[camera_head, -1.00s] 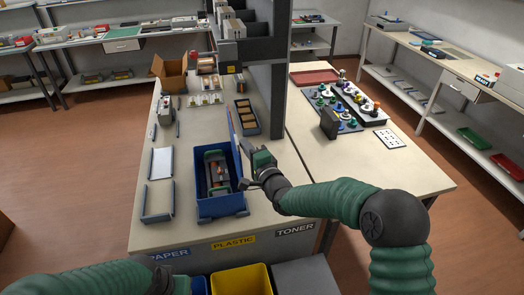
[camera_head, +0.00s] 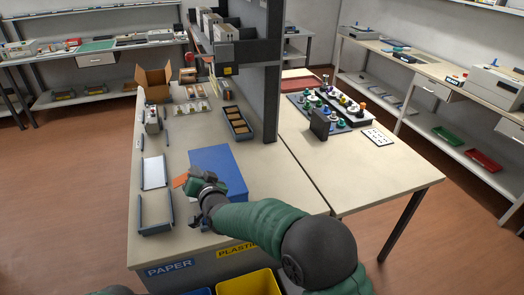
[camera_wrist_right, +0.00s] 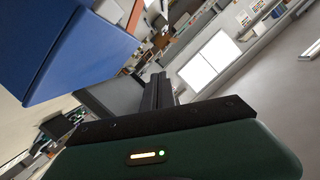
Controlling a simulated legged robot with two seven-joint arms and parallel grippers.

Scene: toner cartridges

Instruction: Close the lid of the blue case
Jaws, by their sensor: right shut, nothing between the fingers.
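The blue case (camera_head: 222,162) stands at the front of the table. Its blue lid lies over the top and hides the contents; the head view does not show whether it is fully latched. My right gripper (camera_head: 186,183) is shut and empty at the left side of the case, beside the lid's edge. A blue face of the case also fills the upper left of the right wrist view (camera_wrist_right: 65,48), beside the shut fingers (camera_wrist_right: 157,92). I cannot tell whether they touch it. Only a bit of my left arm shows at the bottom edge; its gripper is out of view.
A white panel (camera_head: 154,172) and a grey frame (camera_head: 141,212) lie left of the case. A dark tray with brown pads (camera_head: 237,123) lies behind it. A dark post (camera_head: 274,80) rises behind right. An orange patch beside my right gripper is unclear.

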